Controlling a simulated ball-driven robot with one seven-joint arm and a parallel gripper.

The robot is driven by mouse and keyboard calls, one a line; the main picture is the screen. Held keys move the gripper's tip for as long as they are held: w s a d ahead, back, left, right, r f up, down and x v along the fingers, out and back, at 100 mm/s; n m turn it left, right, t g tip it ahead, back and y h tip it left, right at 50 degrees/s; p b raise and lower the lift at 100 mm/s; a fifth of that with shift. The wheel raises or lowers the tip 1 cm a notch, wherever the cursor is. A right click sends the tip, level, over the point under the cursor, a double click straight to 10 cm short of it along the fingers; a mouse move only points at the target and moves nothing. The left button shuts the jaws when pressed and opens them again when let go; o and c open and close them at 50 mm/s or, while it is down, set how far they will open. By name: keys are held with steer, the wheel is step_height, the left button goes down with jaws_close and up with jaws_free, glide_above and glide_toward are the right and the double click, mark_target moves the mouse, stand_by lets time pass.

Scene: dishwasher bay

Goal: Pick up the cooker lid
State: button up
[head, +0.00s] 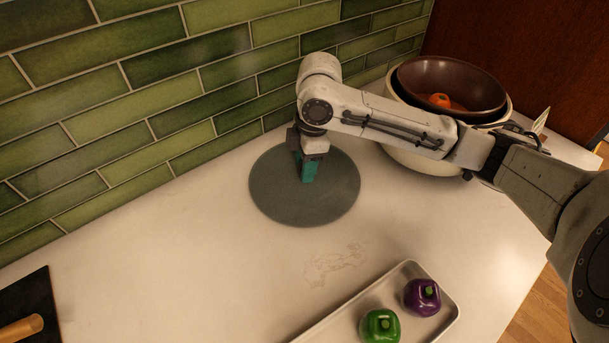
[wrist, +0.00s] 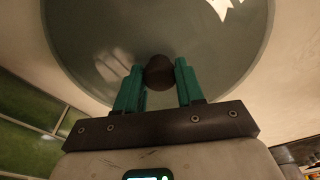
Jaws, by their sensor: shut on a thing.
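The cooker lid (head: 270,197) is a round grey-green disc on the white counter near the tiled wall. In the wrist view the lid (wrist: 85,40) fills most of the upper picture, with a dark round knob (wrist: 160,72) at its middle. My gripper (head: 306,172) points down over the lid's centre. In the wrist view the teal fingers of my gripper (wrist: 159,80) stand on either side of the knob, shut on it. The arm hides part of the lid's far edge in the head view. I cannot tell whether the lid is raised slightly off the counter.
A large cream bowl (head: 405,155) with a brown bowl (head: 450,78) inside stands right of the lid. A tray (head: 345,318) with a green pepper (head: 380,326) and a purple one (head: 422,297) lies in front. A dark board (head: 35,300) is front left. Counter left of the lid is clear.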

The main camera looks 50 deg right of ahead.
jaws_close()
steer(key=shift+r, duration=0.15)
steer(key=shift+r, duration=0.2)
steer(key=r, duration=0.3)
steer(key=shift+s+a, duration=0.1)
steer(key=shift+s, duration=0.1)
steer(key=s+a+r+p, duration=0.6)
steer(key=s+r+p, duration=0.3)
steer(key=s+p, duration=0.3)
steer(key=shift+r, duration=0.25)
